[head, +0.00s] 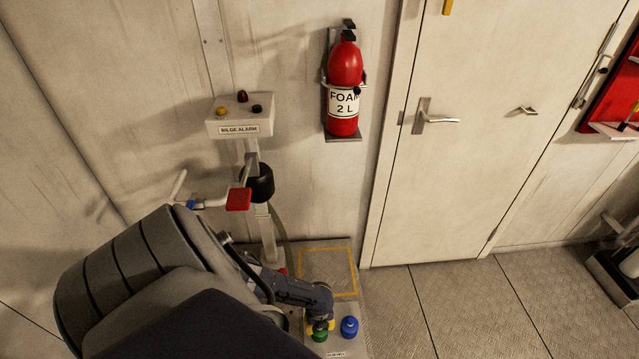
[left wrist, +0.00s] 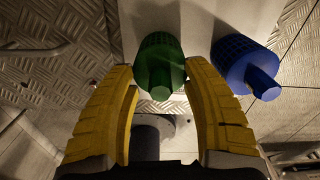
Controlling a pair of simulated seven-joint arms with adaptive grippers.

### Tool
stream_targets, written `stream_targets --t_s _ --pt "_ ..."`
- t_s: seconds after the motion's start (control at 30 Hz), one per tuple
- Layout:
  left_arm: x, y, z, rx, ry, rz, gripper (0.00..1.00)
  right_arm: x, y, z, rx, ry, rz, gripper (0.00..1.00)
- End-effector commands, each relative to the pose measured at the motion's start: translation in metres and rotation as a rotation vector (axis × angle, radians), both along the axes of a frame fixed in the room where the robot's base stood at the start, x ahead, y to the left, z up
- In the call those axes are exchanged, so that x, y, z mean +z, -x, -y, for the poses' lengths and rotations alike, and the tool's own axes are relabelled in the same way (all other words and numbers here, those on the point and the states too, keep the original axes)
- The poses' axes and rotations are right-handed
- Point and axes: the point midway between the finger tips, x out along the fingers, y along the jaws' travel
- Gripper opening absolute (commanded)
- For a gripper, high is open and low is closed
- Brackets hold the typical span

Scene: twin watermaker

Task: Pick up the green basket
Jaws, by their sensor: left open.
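The green basket (head: 320,335) stands on a pale base plate (head: 350,348) at the bottom of the head view, under my left gripper (head: 318,326). In the left wrist view the green basket (left wrist: 159,66) shows a ribbed body and a narrower stem pointing toward the camera. My left gripper (left wrist: 163,85) is open, with its two yellow fingers on either side of the basket's stem. I cannot tell whether the fingers touch it. A blue basket (head: 349,327) stands close to the right of it, and also shows in the left wrist view (left wrist: 245,65). My right gripper is not in view.
A bilge alarm box (head: 240,118) on a post, with a red-ended lever (head: 238,199), stands behind my left arm. A yellow-outlined square (head: 327,272) lies behind the baskets. A fire extinguisher (head: 344,85) hangs beside a closed door (head: 495,130).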

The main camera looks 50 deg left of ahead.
Motion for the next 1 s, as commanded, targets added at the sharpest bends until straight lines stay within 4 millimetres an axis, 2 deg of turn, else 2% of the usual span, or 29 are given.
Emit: stream_targets --t_s 0.27,0.7,1.0 --pt "-0.0004 -0.0001 0.0004 0.000 0.000 0.001 0.50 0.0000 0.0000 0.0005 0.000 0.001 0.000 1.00" --pt "-0.0003 -0.0002 0.0003 0.000 0.000 0.001 0.00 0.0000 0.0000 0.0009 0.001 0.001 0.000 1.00" --pt "-0.0003 -0.0002 0.0003 0.001 0.000 0.001 0.00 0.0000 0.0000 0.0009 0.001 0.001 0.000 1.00"
